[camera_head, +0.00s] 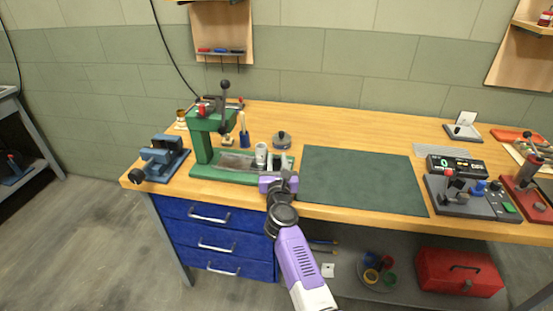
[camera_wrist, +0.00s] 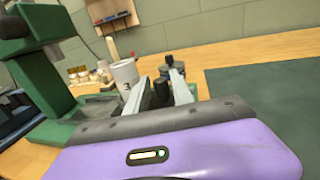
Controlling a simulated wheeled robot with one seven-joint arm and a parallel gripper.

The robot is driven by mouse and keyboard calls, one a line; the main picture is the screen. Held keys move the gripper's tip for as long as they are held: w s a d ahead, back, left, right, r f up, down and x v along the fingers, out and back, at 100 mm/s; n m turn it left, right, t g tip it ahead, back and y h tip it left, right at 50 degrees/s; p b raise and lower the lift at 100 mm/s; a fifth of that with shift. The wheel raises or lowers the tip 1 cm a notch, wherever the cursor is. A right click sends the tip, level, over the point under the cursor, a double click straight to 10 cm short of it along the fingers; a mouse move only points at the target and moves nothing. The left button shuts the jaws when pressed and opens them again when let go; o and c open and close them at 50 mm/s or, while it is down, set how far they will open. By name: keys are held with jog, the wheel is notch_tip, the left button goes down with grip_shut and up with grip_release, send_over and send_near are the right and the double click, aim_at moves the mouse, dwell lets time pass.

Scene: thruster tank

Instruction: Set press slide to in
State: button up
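The green press (camera_head: 203,145) stands at the left of the bench, and its frame fills the left of the wrist view (camera_wrist: 42,82). A grey slide plate (camera_head: 236,160) lies on its green base. A pale cup (camera_head: 261,152) stands at the plate's right end; in the wrist view the cup (camera_wrist: 124,73) bears a "3". My gripper (camera_head: 277,166) is at the right end of the press base. In the wrist view its two grey fingers (camera_wrist: 160,84) are apart, with a small dark upright knob (camera_wrist: 162,91) between them. I cannot tell whether they touch it.
A blue vise (camera_head: 160,158) is left of the press. A round grey pot (camera_head: 281,140) stands behind my gripper. A dark green mat (camera_head: 360,180) lies clear to the right. A control box with buttons (camera_head: 470,195) is farther right.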

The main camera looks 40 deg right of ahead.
jog(key=shift+x, duration=0.9)
grip_shut()
dwell(0.9)
